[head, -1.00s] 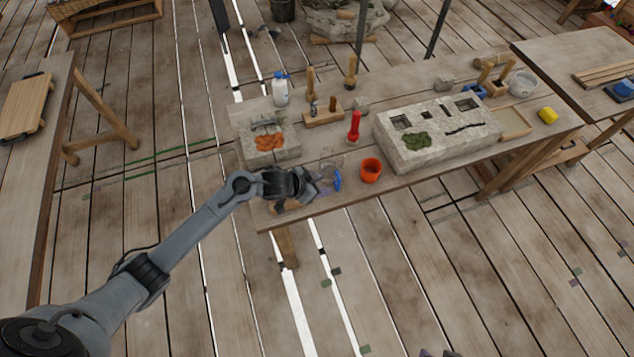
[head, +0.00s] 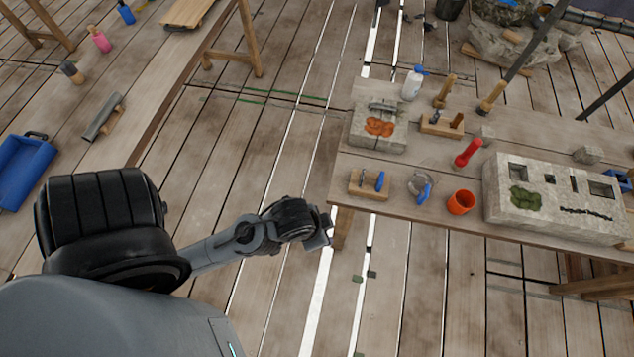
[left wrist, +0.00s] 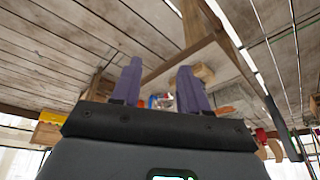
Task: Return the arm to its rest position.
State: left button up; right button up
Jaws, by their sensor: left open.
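My left gripper (head: 322,236) is at the near left edge of the workbench (head: 345,193) in the head view, off the bench and over the plank floor. In the left wrist view its two purple fingers (left wrist: 160,88) stand apart with nothing held between them, and the bench shows beyond them. My left arm comes in from the lower left, with a large black joint close to the head camera. My right gripper is not in view.
A wooden block with a blue-handled tool (head: 368,184), a clear jar (head: 420,188) and an orange cup (head: 461,202) stand near the bench's front edge. A side table (head: 75,150) with a blue tray (head: 25,172) is at left. Open floor lies between.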

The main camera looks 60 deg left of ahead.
pick_arm(q)
jog(key=shift+s+a+r, duration=0.1)
jog(key=shift+s+r, duration=0.1)
jog(key=shift+s, duration=0.45)
notch_tip(320, 180, up, 18)
jog(key=p, duration=1.7)
jog(key=shift+p, duration=0.4)
jog(key=shift+f, duration=0.15)
